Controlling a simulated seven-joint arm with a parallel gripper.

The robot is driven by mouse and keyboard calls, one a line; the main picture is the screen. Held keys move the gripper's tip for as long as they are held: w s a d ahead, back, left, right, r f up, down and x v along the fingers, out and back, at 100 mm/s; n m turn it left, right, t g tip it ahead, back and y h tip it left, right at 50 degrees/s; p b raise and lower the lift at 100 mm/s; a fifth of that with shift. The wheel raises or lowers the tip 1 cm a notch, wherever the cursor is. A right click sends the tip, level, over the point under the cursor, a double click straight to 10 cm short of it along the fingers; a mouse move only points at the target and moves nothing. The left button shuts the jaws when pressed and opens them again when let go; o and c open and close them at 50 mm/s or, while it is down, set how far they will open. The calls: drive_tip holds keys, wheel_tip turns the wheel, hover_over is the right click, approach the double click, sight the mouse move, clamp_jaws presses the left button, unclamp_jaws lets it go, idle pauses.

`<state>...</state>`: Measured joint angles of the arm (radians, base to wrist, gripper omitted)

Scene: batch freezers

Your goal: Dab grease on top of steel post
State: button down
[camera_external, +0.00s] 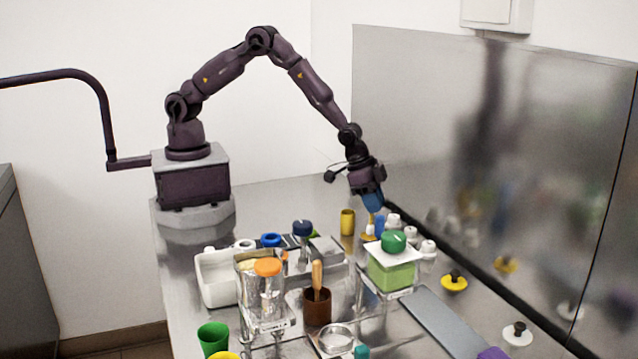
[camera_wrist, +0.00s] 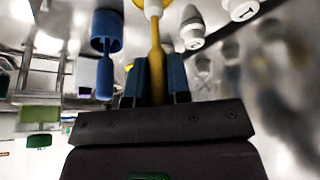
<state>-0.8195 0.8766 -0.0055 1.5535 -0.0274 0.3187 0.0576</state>
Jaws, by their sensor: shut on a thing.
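My gripper (camera_external: 373,206) is low over the back right of the steel bench, pointing down. Its blue fingers (camera_wrist: 155,85) are shut on a slim yellow tool (camera_wrist: 156,50), which runs up the wrist view to a wider yellow and white end. In the external view the tool's yellow lower part (camera_external: 369,231) shows just under the fingers, close to the bench; I cannot tell whether it touches. A brown pot (camera_external: 317,308) with a wooden-handled tool (camera_external: 317,276) in it stands mid-bench. I cannot tell if it holds grease. I cannot clearly pick out the steel post.
A blue stemmed piece (camera_wrist: 106,45) is left of the fingers in the wrist view. White capped pieces (camera_external: 428,248) and a green-capped container (camera_external: 391,264) stand near the gripper. An orange-capped jar (camera_external: 266,290) stands further forward.

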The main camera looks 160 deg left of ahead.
drive_tip(key=shift+f, duration=0.6)
idle(1.1)
drive_tip(key=shift+r, duration=0.1)
drive_tip(key=shift+r, duration=3.5)
